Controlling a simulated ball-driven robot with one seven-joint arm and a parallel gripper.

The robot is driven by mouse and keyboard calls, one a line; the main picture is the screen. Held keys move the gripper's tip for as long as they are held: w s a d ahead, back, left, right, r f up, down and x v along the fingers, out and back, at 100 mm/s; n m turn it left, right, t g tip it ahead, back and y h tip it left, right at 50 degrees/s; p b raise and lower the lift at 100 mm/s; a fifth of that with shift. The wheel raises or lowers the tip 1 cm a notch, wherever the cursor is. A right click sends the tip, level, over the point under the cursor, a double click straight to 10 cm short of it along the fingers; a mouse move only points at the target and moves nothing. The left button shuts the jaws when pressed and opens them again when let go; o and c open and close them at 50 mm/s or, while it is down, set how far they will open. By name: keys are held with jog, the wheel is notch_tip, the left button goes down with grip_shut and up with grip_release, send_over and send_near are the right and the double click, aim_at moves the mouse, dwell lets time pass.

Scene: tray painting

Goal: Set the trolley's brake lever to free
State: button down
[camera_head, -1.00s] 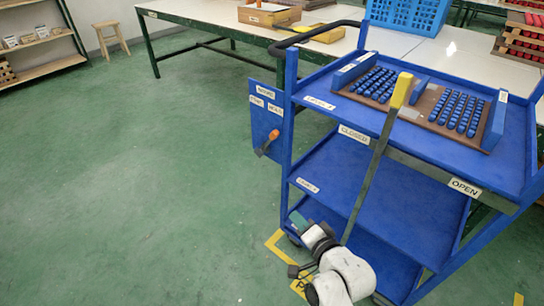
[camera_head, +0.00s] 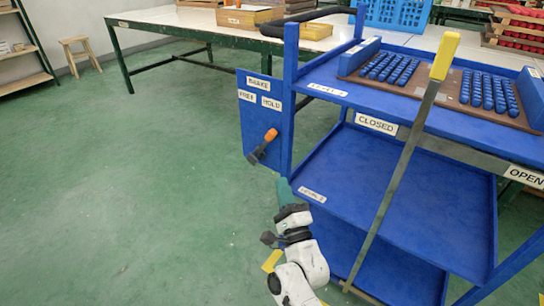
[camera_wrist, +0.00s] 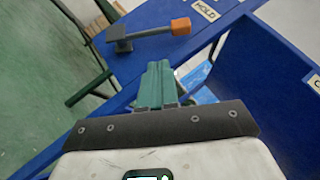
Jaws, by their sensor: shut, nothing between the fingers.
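The brake lever (camera_head: 264,147) is a dark bar with an orange tip on a blue panel (camera_head: 255,120) at the trolley's (camera_head: 340,200) left side. Its tip points up and right, toward the HOLD label (camera_head: 271,103); the FREE label (camera_head: 246,96) is to the left. My gripper (camera_head: 283,188), with teal fingers, is below and right of the lever, apart from it. In the wrist view the shut, empty fingers (camera_wrist: 157,82) point toward the panel, and the lever (camera_wrist: 150,33) lies ahead of them with its orange tip near HOLD (camera_wrist: 206,10). FREE is out of that view.
A long yellow-tipped bar (camera_head: 405,160) slants across the trolley's front, between CLOSED (camera_head: 376,124) and OPEN (camera_head: 525,176) labels. A tray of blue pieces (camera_head: 470,85) sits on the top shelf. Tables (camera_head: 190,22) stand behind.

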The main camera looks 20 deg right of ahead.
aim_at(265, 145)
jog(key=shift+w, duration=0.1)
jog(key=b+x, duration=0.2)
jog(key=x, duration=0.7)
jog(key=shift+w+r, duration=0.15)
jog(key=shift+w, duration=0.25)
jog(key=shift+r+p, duration=0.15)
jog(key=shift+p, duration=0.25)
jog(key=shift+r+p, duration=0.15)
jog(key=shift+p, duration=0.15)
jog(key=shift+n+g, duration=0.3)
